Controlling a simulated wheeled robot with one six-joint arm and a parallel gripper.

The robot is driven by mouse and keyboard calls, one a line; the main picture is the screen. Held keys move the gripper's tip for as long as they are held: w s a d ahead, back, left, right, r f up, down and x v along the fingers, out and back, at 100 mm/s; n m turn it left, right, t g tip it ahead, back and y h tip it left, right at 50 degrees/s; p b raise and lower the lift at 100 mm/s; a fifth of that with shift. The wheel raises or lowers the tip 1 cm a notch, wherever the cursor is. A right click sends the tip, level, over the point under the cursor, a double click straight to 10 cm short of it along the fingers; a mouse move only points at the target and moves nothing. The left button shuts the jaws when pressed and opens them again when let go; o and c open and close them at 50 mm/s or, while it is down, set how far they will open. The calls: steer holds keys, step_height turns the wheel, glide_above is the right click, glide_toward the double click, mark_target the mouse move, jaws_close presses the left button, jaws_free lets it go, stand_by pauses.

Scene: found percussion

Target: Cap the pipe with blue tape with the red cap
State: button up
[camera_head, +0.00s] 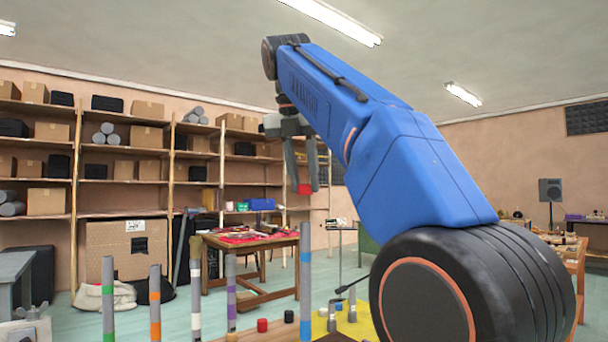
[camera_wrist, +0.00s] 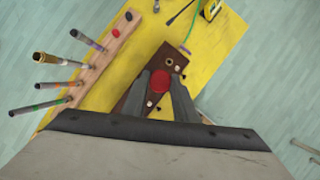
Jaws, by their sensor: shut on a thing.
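My gripper (camera_head: 305,188) is raised in the head view, fingers pointing down and shut on a red cap (camera_head: 304,188). The wrist view shows the same red cap (camera_wrist: 161,82) between the fingertips. The pipe with blue tape (camera_head: 305,275) stands upright, grey with blue bands, in the lower middle of the head view. In that picture the held cap appears above its top, apart from it; the depth between them is unclear. I cannot make out the blue-taped pipe in the wrist view.
Pipes with green (camera_head: 108,300), orange (camera_head: 155,300) and purple (camera_head: 231,295) bands stand left. A second red cap (camera_wrist: 116,32) and a black cap (camera_wrist: 129,15) sit on the wooden rail (camera_wrist: 97,65). A brown block (camera_wrist: 139,95) lies on the yellow mat (camera_wrist: 220,45) below my gripper.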

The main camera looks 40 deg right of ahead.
mark_target(303, 189)
steer(key=shift+f, duration=2.35)
steer(key=shift+f, duration=1.5)
steer(key=o, duration=1.1)
